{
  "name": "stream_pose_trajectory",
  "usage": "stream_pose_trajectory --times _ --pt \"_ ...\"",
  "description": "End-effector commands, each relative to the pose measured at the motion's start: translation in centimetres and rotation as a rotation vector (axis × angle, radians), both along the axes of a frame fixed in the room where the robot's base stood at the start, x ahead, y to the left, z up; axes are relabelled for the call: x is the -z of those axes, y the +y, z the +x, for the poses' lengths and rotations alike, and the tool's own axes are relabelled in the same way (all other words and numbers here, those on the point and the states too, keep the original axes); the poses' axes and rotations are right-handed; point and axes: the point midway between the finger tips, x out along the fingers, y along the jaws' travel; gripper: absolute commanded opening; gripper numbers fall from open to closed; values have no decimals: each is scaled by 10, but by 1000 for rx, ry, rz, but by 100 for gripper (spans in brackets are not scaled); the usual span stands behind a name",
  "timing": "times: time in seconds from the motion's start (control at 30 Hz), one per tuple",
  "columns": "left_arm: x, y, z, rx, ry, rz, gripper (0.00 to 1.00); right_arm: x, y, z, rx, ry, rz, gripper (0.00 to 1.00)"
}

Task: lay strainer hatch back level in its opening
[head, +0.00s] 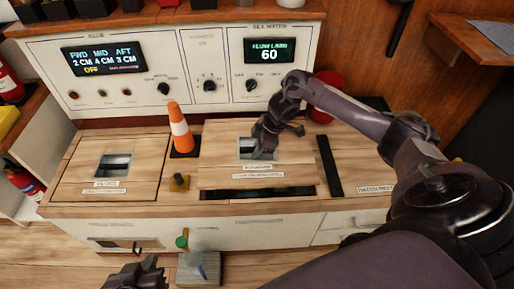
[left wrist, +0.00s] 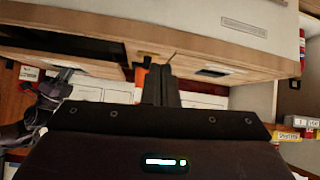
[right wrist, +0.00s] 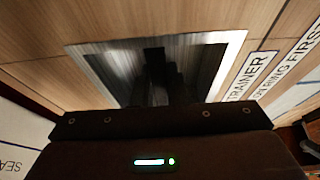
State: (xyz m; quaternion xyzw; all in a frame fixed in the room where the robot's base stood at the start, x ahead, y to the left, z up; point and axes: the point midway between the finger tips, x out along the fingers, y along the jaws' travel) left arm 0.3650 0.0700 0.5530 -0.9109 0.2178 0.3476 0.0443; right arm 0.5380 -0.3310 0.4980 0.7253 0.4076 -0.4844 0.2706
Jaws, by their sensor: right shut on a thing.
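The strainer hatch (head: 222,172) is a wooden panel with a recessed metal pull in the middle of the bench top and labels along its front. It also shows in the right wrist view (right wrist: 270,25). A dark gap (head: 258,193), part of the opening, shows along its front edge, so it does not sit flush there. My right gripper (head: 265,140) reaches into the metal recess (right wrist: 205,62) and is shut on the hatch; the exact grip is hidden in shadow. My left gripper (head: 140,272) is low in front of the bench, with fingers together and empty in the left wrist view (left wrist: 162,84).
Another hatch (head: 80,170) lies farther left. A black strip (head: 328,166) is to the right, near a hatch rest label (head: 375,189). The control panel (head: 215,70) rises behind.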

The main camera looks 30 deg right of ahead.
Motion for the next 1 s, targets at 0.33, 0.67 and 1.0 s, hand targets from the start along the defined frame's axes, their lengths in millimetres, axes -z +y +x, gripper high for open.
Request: stream_pose_trajectory --times 0.33,0.67,1.0 --pt "-27 -5 22 -12 -142 -57 0 6 0 2 1 -7 3 0" --pt "-53 -8 38 -22 -264 -107 0 13 0 2 1 -7 3 0" --pt "-65 -9 44 -26 -319 -130 0 16 0 2 1 -7 3 0"
